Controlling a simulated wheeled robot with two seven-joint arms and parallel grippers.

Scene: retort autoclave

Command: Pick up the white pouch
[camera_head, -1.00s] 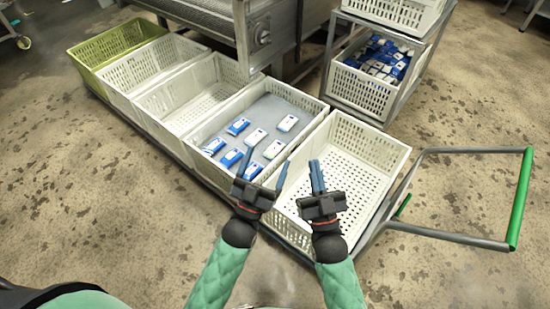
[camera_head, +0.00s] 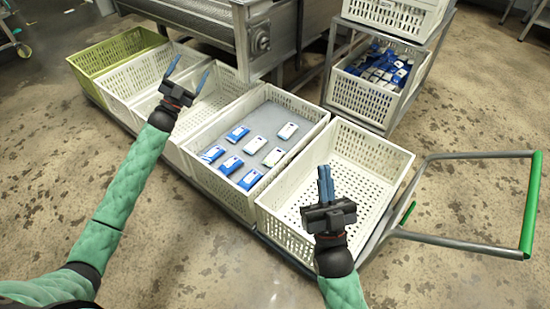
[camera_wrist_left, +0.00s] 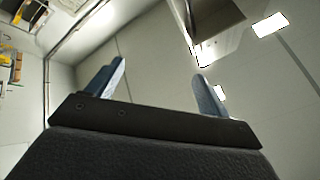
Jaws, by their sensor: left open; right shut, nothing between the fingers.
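Three mostly white pouches lie flat in the grey-floored crate (camera_head: 207,182): a back right one (camera_head: 288,131), a back middle one (camera_head: 255,144) and a nearer one (camera_head: 273,157). Several blue-and-white pouches (camera_head: 237,133) lie beside them. I cannot tell which white one the task means. My left gripper (camera_head: 188,70) is open and empty, raised over the crates left of the pouches. In the left wrist view its fingers (camera_wrist_left: 160,72) stand apart with nothing between them. My right gripper (camera_head: 326,174) is shut and empty, over the near end of the empty crate at the right.
The empty white crate (camera_head: 385,150) is right of the pouch crate. More white crates and a yellow-green crate (camera_head: 88,66) continue the row leftward. A rack (camera_head: 425,62) holds a crate of blue and white pouches (camera_head: 345,92). A cart handle with green grip (camera_head: 532,205) juts out right.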

